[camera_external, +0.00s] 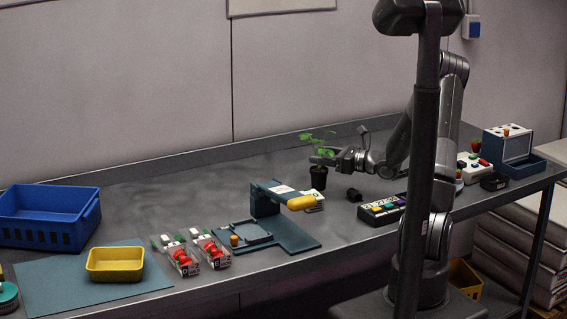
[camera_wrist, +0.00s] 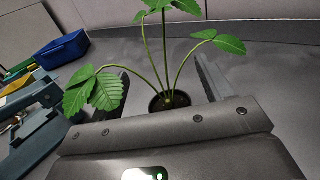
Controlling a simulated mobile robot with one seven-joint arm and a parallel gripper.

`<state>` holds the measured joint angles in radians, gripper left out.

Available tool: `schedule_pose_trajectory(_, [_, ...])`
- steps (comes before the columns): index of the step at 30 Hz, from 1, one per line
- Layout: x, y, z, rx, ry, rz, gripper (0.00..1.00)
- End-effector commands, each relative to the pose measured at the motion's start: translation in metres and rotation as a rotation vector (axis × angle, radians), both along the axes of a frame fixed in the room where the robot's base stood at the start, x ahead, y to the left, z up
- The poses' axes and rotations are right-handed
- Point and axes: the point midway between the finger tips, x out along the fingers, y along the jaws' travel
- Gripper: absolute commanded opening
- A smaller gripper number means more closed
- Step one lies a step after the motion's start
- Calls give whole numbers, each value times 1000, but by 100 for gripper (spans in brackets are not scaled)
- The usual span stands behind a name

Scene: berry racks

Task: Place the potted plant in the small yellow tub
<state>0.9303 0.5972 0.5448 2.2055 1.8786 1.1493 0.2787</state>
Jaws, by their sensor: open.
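The potted plant (camera_external: 318,172) stands upright in a small black pot on the grey table, near the back middle, with green leaves above. My gripper (camera_external: 332,158) is at the plant, just above pot height and from the right. In the wrist view the plant's pot (camera_wrist: 170,101) lies between my two open fingers (camera_wrist: 165,88), with stems and leaves spreading over them. I cannot tell whether a finger touches the plant. The small yellow tub (camera_external: 115,264) sits at the front left on a blue-green mat (camera_external: 60,290) and looks empty.
A large blue crate (camera_external: 48,218) stands behind the tub. Two clear punnets with red berries (camera_external: 184,262) and a blue device with a yellow handle (camera_external: 265,200) stand between tub and plant. A keypad box (camera_external: 382,209) is right of the plant. The table behind the device is clear.

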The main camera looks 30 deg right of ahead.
Motion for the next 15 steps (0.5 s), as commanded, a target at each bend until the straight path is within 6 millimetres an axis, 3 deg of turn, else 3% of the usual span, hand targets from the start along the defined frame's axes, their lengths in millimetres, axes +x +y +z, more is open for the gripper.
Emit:
schedule_pose_trajectory(8, [-3,6,20,-24,-4,20,73])
schedule_pose_trajectory(11, [-13,28,26,-111,-20,96,73])
schedule_pose_trajectory(15, [-45,74,36,-341,-66,286,73])
